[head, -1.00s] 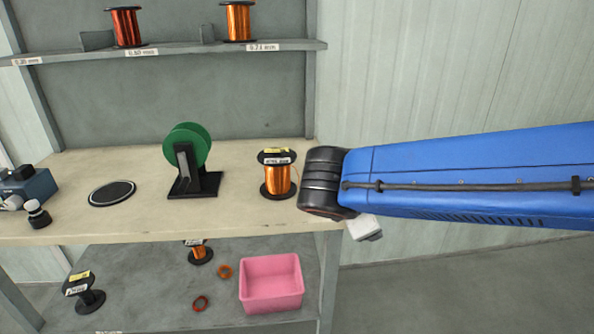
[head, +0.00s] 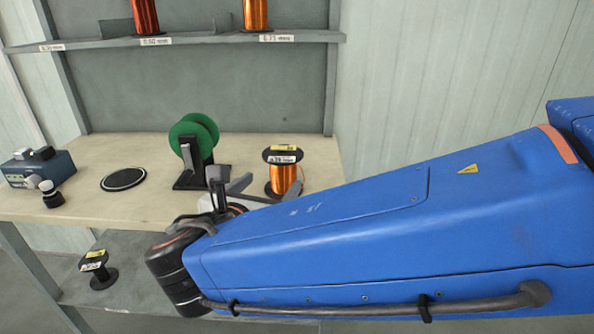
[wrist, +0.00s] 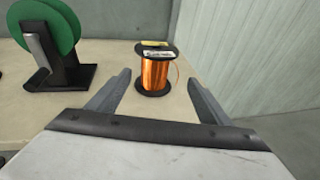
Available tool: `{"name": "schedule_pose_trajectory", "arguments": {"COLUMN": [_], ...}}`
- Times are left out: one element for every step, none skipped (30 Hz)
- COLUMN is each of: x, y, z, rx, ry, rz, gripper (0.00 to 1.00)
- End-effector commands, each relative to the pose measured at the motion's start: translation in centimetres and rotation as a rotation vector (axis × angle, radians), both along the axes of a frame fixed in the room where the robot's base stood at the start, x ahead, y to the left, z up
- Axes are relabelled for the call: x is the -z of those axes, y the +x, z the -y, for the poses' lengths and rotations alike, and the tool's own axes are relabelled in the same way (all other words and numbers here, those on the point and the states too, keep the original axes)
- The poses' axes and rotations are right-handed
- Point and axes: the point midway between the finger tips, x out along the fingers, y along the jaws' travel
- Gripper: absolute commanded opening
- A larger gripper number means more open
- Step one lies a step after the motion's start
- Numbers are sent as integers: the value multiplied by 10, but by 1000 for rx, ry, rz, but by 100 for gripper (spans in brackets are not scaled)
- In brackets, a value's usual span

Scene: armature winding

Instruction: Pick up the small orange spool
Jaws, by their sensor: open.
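An orange wire spool (head: 283,181) with black flanges stands upright on the bench, near its right end, with yellow and white labels on top. In the wrist view the spool (wrist: 155,73) stands ahead, between the lines of the two fingers and apart from them. My gripper (wrist: 158,82) is open and empty, level and pointing at the spool. In the head view my gripper (head: 238,186) is in front of the bench's right part, partly hidden by my arm.
A green reel on a black stand (head: 193,150) is left of the spool. A black round pad (head: 123,179) and a blue device (head: 38,168) are farther left. Larger copper spools (head: 256,14) stand on the upper shelf. A nearly bare spool (head: 97,270) stands on the lower shelf.

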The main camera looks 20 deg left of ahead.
Motion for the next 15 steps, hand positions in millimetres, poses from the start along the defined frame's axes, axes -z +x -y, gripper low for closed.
{"name": "schedule_pose_trajectory", "arguments": {"x": [-1, -1, -2, -2, -2, -1, 0, 1, 2, 3, 4, 5, 6, 7, 8], "y": [-5, -6, -7, -6, -5, -1, 2, 6, 12, 17, 21, 27, 32, 37, 43], "z": [-7, -9, -11, -12, -13, -13, -13, -13, -13, -13, -13, -13, -13, -13, -13], "rx": [-15, -22, -27, -30, -30, -29, -28, -27, -27, -27, -26, -26, -26, -25, -25], "ry": [-10, -14, -18, -20, -22, -22, -22, -22, -22, -22, -23, -23, -23, -22, -22], "rz": [8, 13, 18, 20, 21, 21, 21, 20, 20, 20, 21, 20, 19, 19, 20], "gripper": [72, 72, 72, 72, 72, 72, 72, 72, 72, 72, 72, 72, 72, 72, 72]}}
